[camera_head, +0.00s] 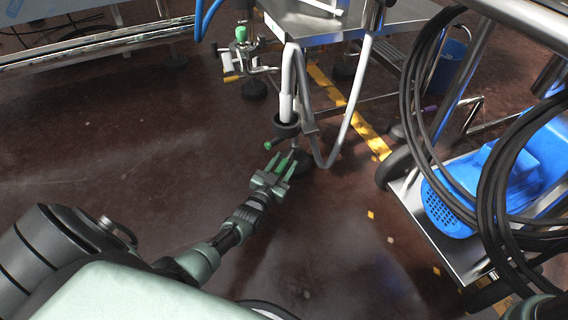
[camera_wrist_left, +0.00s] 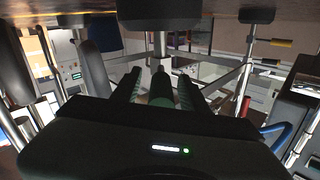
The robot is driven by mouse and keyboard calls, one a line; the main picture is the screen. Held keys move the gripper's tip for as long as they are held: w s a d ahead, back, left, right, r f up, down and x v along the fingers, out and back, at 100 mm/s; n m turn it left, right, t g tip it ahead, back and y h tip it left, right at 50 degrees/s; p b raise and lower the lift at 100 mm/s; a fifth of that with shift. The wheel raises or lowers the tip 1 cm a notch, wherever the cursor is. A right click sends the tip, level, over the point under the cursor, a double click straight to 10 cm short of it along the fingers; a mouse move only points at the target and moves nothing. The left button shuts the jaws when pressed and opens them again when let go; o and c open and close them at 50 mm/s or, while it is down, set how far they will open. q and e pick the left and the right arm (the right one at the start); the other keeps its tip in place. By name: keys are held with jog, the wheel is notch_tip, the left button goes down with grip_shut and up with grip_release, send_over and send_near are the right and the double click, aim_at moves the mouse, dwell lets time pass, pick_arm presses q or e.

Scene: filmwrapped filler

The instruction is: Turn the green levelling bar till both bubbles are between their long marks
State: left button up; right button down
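A thin bar with a green end (camera_head: 268,146) sticks out to the left below a black collar (camera_head: 286,126) on the leg of the steel table. My left gripper (camera_head: 281,160) is just below it in the head view, with its green fingers apart and pointing at the leg's foot. In the left wrist view the fingers (camera_wrist_left: 160,80) stand apart. A stem and round black foot (camera_wrist_left: 160,14) show beyond them. I cannot tell whether the fingers touch anything. No bubbles or long marks can be made out. My right gripper is not in view.
Pale hoses loop down beside the leg. A valve fitting with a green cap (camera_head: 241,33) is at the upper left. At right stands a wheeled cart (camera_head: 420,215) with a blue machine (camera_head: 540,165) and black cables (camera_head: 487,215). The floor at left is clear.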

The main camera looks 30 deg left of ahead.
pick_arm(q)
jog(key=shift+s+r+p, duration=0.1)
jog(key=shift+s+p, duration=0.3)
jog(key=s+p, duration=0.3)
jog(key=s, duration=0.4)
jog(key=shift+d+p, duration=0.3)
jog(key=shift+d, duration=0.1)
